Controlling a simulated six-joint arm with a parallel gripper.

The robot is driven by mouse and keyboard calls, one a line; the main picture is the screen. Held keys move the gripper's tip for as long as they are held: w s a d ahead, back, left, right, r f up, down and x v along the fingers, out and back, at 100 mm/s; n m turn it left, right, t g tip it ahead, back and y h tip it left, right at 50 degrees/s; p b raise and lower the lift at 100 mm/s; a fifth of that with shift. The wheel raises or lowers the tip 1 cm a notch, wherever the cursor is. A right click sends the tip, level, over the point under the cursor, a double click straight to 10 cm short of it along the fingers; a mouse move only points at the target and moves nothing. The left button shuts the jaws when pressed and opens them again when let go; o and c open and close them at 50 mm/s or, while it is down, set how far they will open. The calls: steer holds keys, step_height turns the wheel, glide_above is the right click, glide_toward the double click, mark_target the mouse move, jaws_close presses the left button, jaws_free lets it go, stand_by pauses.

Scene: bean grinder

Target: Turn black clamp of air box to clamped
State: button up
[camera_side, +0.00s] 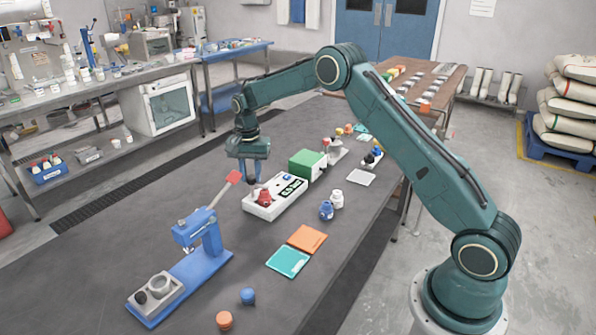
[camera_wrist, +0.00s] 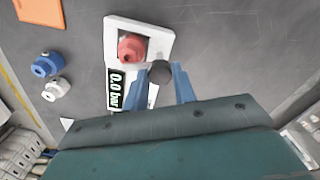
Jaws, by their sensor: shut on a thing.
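The air box is a white box (camera_side: 275,208) in the middle of the table, with a red knob (camera_side: 264,198) and a dark display. In the wrist view the white box (camera_wrist: 118,27) shows its red knob (camera_wrist: 131,47) and a display (camera_wrist: 115,90) reading 0.0 bar. My gripper (camera_wrist: 161,74) points down over the box, beside the red knob. Its blue fingers are shut on the round dark end of the black clamp (camera_wrist: 160,72). The rest of the clamp is hidden, so its position cannot be told. In the side view my gripper (camera_side: 254,179) stands at the box's far left edge.
A green box (camera_side: 307,164) stands just behind the air box. A blue lever press (camera_side: 205,245) stands at front left. Blue (camera_side: 326,210) and white (camera_side: 337,200) fittings and orange (camera_side: 307,238) and teal (camera_side: 288,262) pads lie nearby.

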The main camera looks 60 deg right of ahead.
mark_target(251, 177)
steer(key=shift+r+m, duration=0.1)
steer(key=shift+m, duration=1.5)
steer(key=o, duration=1)
step_height(251, 177, up, 14)
